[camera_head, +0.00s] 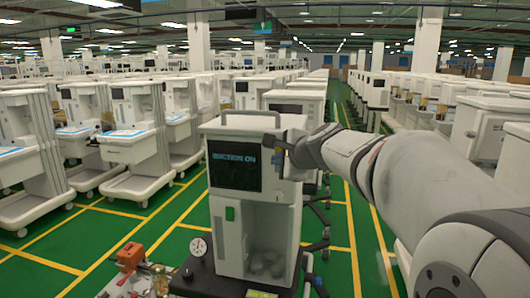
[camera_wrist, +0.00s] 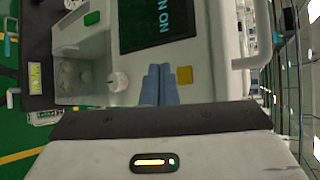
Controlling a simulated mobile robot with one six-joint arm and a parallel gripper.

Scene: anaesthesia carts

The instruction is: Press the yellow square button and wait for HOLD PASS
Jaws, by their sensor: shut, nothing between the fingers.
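The yellow square button (camera_wrist: 184,76) sits on the pale front panel of the cart in the wrist view, beside the dark screen (camera_wrist: 158,22). In the head view my arm hides it. The screen (camera_head: 234,172) reads "SUCTION ON" there. My gripper (camera_wrist: 160,68) is shut and empty, with its two blue-grey fingers together. The fingertips lie just left of the button in the wrist view, over the panel. I cannot tell whether they touch the panel. In the head view my gripper (camera_head: 279,152) is at the panel's right side, beside the screen.
A white round knob (camera_wrist: 119,82) is left of the fingers in the wrist view. A handle rail (camera_head: 250,114) runs along the cart's top. A pressure gauge (camera_head: 198,247) and an orange device (camera_head: 130,257) are at the lower left. Rows of other carts stand behind on green floor.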

